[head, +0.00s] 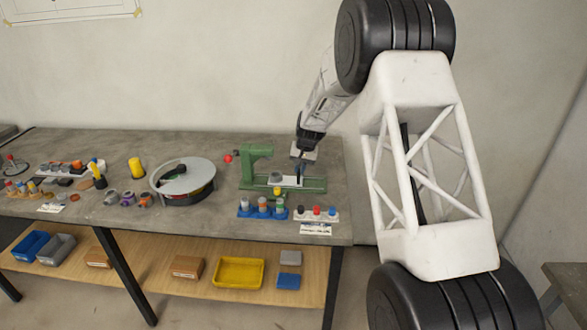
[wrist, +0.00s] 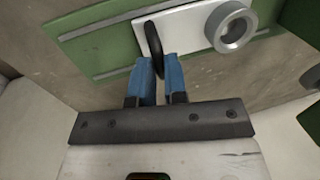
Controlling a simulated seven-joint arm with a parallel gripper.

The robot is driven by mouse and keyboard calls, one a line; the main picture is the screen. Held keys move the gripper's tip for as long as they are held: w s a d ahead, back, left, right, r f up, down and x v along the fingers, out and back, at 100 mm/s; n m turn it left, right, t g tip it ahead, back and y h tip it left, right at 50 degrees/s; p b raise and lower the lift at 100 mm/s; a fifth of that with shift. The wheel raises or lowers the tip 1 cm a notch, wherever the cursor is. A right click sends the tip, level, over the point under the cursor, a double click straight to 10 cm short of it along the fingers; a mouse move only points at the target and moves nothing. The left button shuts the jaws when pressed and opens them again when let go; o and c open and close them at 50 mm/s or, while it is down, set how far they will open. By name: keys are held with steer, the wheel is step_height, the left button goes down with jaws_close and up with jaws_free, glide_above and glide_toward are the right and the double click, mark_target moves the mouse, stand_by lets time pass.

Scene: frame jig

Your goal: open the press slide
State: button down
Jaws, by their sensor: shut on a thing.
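The green press (head: 258,152) stands near the right end of the workbench. Its white slide plate (wrist: 185,36) lies on the green base (wrist: 95,48) in the wrist view. A grey ring-shaped part (wrist: 232,28) sits on the plate, and a black upright handle (wrist: 151,32) rises from it. My gripper (wrist: 158,72) has blue fingers, one on each side of the handle, shut on it. In the head view my gripper (head: 300,166) is over the right part of the press base, and the handle is mostly hidden there.
A blue rack (head: 262,212) with several coloured pieces and a white tray (head: 316,216) stand in front of the press. A round grey turntable (head: 182,178) is to its left, near a yellow cylinder (head: 136,168). The bench's right edge is close to the press.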

steer(key=d, duration=0.8)
steer(key=c, duration=1.2)
jaws_free()
steer(key=shift+o, duration=0.2)
step_height(320, 180, up, 8)
steer(key=d, duration=0.1)
steer(key=shift+d+f, duration=0.2)
